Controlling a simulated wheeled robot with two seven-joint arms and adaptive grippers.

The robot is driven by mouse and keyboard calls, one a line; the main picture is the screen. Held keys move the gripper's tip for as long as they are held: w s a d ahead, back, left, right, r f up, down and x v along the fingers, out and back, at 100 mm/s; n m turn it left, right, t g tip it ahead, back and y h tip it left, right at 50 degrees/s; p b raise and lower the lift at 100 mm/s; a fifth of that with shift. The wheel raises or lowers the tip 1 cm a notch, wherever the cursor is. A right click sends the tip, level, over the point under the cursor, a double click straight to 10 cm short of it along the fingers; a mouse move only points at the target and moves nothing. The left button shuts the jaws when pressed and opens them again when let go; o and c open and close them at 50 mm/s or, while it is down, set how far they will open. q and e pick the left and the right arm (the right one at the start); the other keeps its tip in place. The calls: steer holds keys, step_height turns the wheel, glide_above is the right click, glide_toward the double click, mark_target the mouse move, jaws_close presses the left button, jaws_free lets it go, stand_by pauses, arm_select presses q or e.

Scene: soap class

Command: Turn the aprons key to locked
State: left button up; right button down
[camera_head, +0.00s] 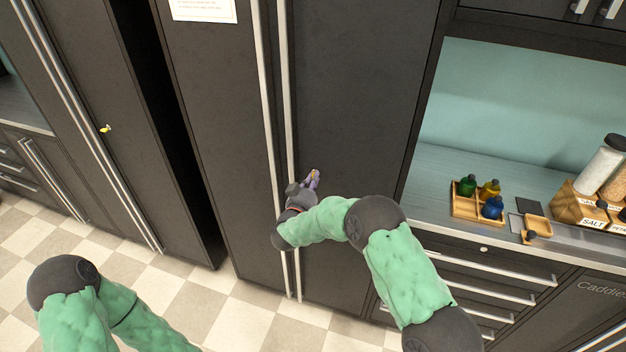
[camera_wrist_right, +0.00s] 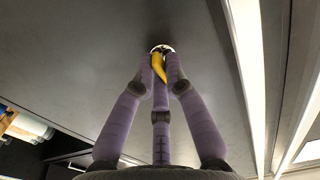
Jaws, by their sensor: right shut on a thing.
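A yellow key (camera_wrist_right: 160,68) sits in a round lock (camera_wrist_right: 166,48) on a dark cabinet door in the right wrist view. My right gripper (camera_wrist_right: 161,62) has its purple fingers closed around the key. In the head view my right gripper (camera_head: 313,179) is at the tall door (camera_head: 345,80), just right of the long silver handles; the key there is hidden by the fingers. I cannot read a label for this lock. My left arm shows at the bottom left of the head view, but its gripper is out of the picture.
Another yellow key (camera_head: 105,128) is in the left cabinet's door. A dark gap separates the two cabinets. Long silver handles (camera_head: 284,120) stand beside my right gripper. On the right, a counter (camera_head: 440,170) carries a wooden tray (camera_head: 463,209) with bottles and a crate of jars.

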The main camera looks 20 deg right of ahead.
steer(key=shift+f, duration=0.1)
steer(key=c, duration=1.3)
jaws_free()
steer(key=v, duration=1.2)
